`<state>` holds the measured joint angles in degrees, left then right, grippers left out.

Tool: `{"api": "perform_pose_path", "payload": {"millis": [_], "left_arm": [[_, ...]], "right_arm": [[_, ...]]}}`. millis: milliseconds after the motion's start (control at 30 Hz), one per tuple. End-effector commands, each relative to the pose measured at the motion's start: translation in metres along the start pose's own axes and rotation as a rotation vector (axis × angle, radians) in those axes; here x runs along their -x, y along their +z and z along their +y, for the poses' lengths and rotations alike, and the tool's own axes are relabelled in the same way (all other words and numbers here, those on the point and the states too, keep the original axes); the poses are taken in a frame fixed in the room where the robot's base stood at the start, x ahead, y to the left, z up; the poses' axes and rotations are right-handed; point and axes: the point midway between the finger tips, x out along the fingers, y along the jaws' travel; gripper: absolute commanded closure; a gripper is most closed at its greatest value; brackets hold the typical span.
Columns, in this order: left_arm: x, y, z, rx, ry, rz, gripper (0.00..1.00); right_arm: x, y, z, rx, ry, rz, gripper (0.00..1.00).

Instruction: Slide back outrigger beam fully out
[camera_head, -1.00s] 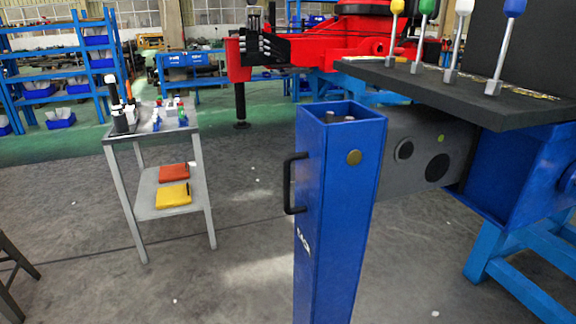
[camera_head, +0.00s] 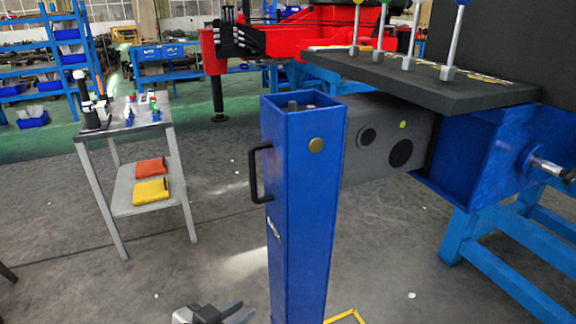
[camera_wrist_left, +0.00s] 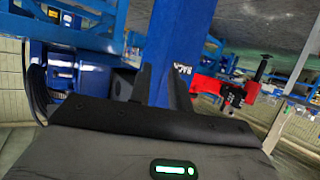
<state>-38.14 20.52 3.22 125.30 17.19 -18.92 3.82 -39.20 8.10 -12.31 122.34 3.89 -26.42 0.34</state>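The back outrigger beam is a grey beam (camera_head: 360,165) coming out of a blue housing (camera_head: 465,165), with a short length showing. A blue upright square post (camera_head: 300,200) stands at its outer end, with a black handle (camera_head: 255,178) on its left side. My left gripper (camera_head: 238,311) shows at the bottom edge of the head view, low and left of the post, apart from the handle. In the left wrist view its two dark fingers (camera_wrist_left: 160,88) stand apart with the blue post (camera_wrist_left: 184,35) beyond them, and nothing shows between them. My right gripper is out of view.
A black board (camera_head: 430,85) with several coloured-handled levers sits above the beam. A blue trestle (camera_head: 490,250) stands right. A grey cart (camera_head: 125,205) with tools stands left. A yellow outline (camera_head: 345,317) lies on the floor near the post. Floor between cart and post is clear.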

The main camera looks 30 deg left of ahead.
Motion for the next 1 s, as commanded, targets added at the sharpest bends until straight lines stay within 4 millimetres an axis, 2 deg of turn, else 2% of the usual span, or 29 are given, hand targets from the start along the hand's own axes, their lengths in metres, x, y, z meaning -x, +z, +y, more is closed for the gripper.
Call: {"api": "perform_pose_path", "payload": {"millis": [33, 100, 200, 300, 433, 567, 1000], "left_arm": [[0.004, -0.038, -0.032, -0.02, -0.021, 0.08, 0.8], [0.011, -0.085, -0.063, -0.029, -0.036, 0.182, 0.8], [0.022, -0.142, -0.088, -0.042, -0.038, 0.302, 0.8], [0.03, -0.176, -0.098, -0.048, -0.029, 0.375, 0.8], [0.028, -0.191, -0.102, -0.047, -0.027, 0.403, 0.8], [0.013, -0.198, -0.102, -0.045, -0.028, 0.404, 0.8], [-0.061, -0.228, -0.103, -0.045, -0.029, 0.401, 0.8]], "right_arm": [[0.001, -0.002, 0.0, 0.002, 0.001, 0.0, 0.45], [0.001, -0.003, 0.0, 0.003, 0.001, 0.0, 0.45], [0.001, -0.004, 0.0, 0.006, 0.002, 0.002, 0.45], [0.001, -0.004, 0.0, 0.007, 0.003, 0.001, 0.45], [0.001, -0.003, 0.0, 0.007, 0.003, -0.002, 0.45], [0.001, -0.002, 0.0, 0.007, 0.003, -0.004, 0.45], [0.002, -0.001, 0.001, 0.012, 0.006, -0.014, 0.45]]}}
